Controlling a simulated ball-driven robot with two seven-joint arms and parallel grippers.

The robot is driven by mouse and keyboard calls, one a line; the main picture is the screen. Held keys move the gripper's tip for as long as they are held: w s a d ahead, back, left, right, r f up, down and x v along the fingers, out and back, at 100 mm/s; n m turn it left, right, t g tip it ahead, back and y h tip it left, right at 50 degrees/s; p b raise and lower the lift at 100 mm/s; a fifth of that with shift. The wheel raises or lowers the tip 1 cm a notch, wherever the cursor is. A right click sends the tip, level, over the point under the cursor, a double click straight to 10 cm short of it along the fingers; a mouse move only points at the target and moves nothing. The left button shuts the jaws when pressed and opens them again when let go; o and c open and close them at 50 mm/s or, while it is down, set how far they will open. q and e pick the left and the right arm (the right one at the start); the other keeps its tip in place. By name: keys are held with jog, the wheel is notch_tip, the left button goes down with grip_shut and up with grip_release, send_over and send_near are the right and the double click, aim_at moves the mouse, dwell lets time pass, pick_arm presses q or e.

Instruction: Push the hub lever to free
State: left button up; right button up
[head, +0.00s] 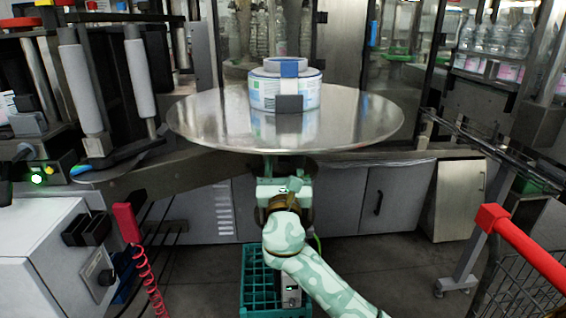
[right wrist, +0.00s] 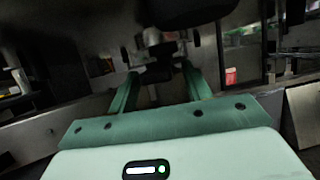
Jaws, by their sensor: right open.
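The round metal disc (head: 200,125) carries a label reel (head: 262,95) with a grey block at its front and a blue piece on top. My right gripper reaches in from the lower right, just below the disc's front edge. In the right wrist view my right gripper (right wrist: 160,80) is open, its two green fingers apart. A dark hub part (right wrist: 190,10) with a grey stem (right wrist: 151,38) shows beyond and above the fingers. I cannot make out the lever clearly or tell whether a finger touches it. My left gripper is not in view.
A green crate (head: 256,285) stands on the floor below my right arm. Rollers (head: 82,85) and a white cabinet (head: 40,255) are at left. A red-handled basket (head: 525,250) is at right. Grey cabinets (head: 400,200) stand behind.

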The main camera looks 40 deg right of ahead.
jog(key=shift+w+d+r, duration=0.25)
jog(key=shift+w+d, duration=0.15)
jog(key=shift+w, duration=0.05)
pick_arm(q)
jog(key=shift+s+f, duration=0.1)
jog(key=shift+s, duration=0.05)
pick_arm(e)
grip_shut()
pick_arm(q)
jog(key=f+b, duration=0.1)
jog(key=b, duration=0.1)
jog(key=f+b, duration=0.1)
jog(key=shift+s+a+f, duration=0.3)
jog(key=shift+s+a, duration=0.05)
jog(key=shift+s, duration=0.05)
pick_arm(e)
jog(key=w+a+m+g+h, duration=0.4)
jog(key=w+g+h, duration=0.1)
jog(key=g, duration=0.1)
jog(key=shift+a, duration=0.4)
